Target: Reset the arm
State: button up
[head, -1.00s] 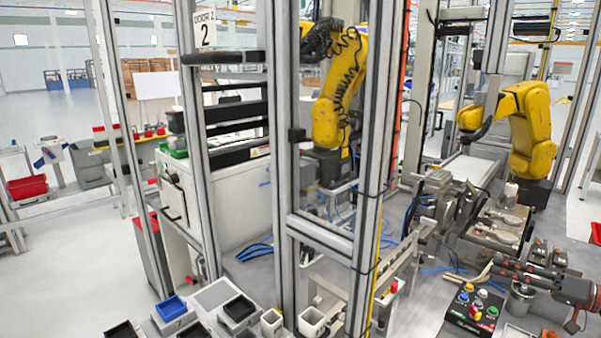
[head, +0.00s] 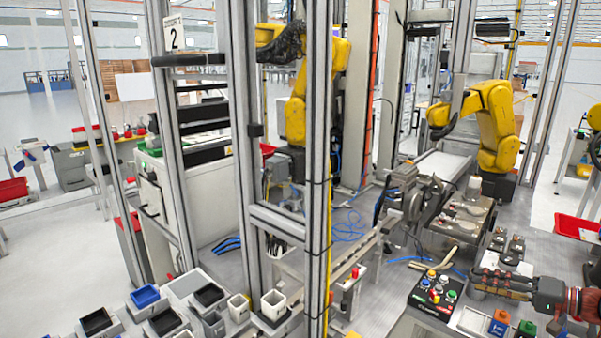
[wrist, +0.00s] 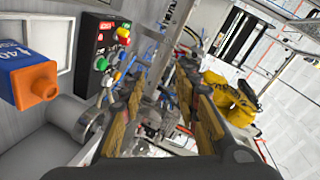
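My gripper (head: 476,281) reaches in from the right edge of the head view, its fingers pointing left. It hangs just right of a control box (head: 433,298) with coloured buttons. In the wrist view my gripper (wrist: 168,100) has its two fingers apart, with nothing held between them. The control box (wrist: 106,50) shows there to the left of the fingers. My red and grey arm links sit behind the gripper in the head view; the rest of the arm is out of view.
A grey machine fixture (head: 455,215) and a yellow robot arm (head: 495,125) stand behind. Metal posts (head: 318,150) cross the middle.

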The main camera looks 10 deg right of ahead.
jog(key=s+a+f+m+g+h, duration=0.2)
jog(key=s+a+f+m+g, duration=0.25)
jog(key=f, duration=0.35)
jog(key=s+a+g+h+p, duration=0.15)
jog(key=s+a+g, duration=0.3)
jog(key=a, duration=0.55)
jog(key=s+a+r+n+h+p, duration=0.1)
jog(key=s+a+r+n, duration=0.2)
jog(key=a, duration=0.6)
jog(key=s+a+r+n+t+h+p, duration=0.1)
jog(key=s+a+r+n, duration=0.3)
jog(key=a, duration=0.5)
jog(key=s+a+r+n+t+h+p, duration=0.1)
jog(key=s+a+r+n+h+p, duration=0.1)
jog(key=s+a+r, duration=0.4)
jog(key=a+r+n+h, duration=0.1)
jog(key=a, duration=0.2)
jog(key=shift+s+r, duration=0.2)
jog(key=shift+r, duration=0.2)
